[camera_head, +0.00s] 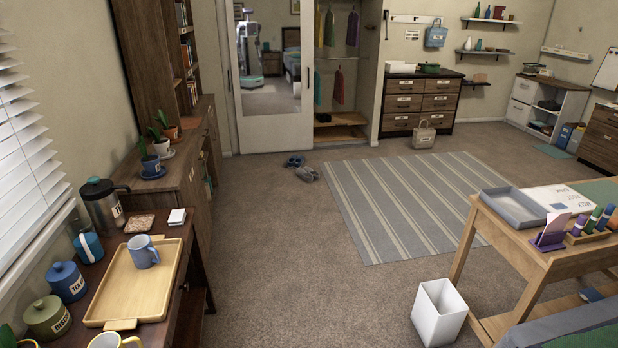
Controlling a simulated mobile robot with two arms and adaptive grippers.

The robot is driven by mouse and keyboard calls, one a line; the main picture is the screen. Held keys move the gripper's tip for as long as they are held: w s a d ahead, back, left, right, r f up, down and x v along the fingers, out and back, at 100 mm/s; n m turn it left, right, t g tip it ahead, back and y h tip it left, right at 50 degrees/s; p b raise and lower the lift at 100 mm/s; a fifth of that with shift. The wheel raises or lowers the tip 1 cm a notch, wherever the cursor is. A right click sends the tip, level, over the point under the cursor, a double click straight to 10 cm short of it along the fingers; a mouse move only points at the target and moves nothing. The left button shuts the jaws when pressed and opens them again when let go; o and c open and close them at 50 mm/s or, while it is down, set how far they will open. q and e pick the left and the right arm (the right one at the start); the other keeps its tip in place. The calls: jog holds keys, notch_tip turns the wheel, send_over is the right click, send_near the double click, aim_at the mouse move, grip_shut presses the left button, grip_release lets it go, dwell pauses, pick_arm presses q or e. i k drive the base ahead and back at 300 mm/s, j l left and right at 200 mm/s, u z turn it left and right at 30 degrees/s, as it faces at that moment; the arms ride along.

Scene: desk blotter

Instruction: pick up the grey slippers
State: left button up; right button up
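The grey slippers (307,174) lie on the brown carpet in the middle distance, just left of the striped rug and apart from it. A dark blue pair of slippers (295,160) lies just behind them, close by; I cannot tell whether the pairs touch. Neither of my grippers shows in the head view.
The carpet (270,245) is open between me and the slippers. A wooden sideboard (200,190) lines the left, with a tray (105,290) on the nearer table. A white bin (438,312) and wooden desk (540,262) stand at right. The striped rug (400,200) lies ahead.

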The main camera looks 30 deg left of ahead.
aim_at(308, 175)
jog(key=i+j+u, duration=0.4)
jog(key=i, duration=0.15)
jog(key=i+j+u, duration=0.3)
jog(key=i, duration=0.55)
jog(key=i+u, duration=0.35)
jog(key=i, duration=3)
